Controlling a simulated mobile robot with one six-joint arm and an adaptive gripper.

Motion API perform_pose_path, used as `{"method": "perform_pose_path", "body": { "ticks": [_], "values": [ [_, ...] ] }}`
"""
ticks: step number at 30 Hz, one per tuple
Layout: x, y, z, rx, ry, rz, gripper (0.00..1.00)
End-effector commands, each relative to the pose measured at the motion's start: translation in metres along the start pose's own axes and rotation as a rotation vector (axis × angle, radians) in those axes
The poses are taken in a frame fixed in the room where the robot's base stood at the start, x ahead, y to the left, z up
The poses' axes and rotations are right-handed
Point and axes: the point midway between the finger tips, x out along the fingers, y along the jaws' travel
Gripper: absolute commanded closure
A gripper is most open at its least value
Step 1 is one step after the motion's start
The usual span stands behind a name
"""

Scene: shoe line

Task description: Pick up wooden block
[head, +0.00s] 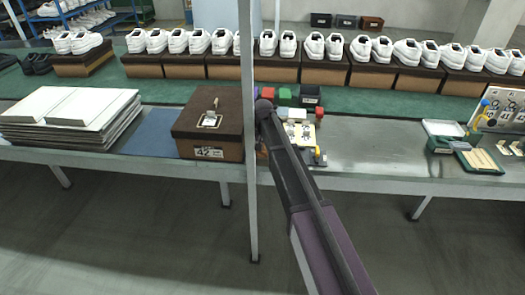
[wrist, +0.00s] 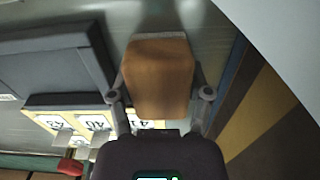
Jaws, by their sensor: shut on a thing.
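The wooden block (wrist: 158,75) is a plain brown-orange piece in the middle of the wrist view. My gripper (wrist: 160,94) is shut on it, with one finger at each side. In the head view my arm reaches over the bench beside the brown shoebox. There my gripper's fingers and the block are hidden behind my arm and the grey post. I cannot tell how far the block is from the bench top.
The shoebox (head: 205,125) stands left of the post (head: 248,190). Numbered cards (wrist: 95,122) lie near the block. Red (head: 266,93) and green (head: 284,97) pieces and a black bin (head: 310,96) are behind. The metal bench (head: 375,145) is clear to the right, before a green tray (head: 474,159).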

Motion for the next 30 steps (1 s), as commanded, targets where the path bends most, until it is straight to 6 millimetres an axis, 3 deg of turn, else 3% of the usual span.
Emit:
{"method": "perform_pose_path", "body": {
  "ticks": [8,20,30],
  "values": [
    [-0.008,0.0,0.0,0.0,0.0,0.0,0.86],
    [-0.04,0.0,0.0,0.0,0.0,0.0,0.86],
    [-0.043,0.029,0.078,0.0,0.0,0.0,0.86]
  ]
}}
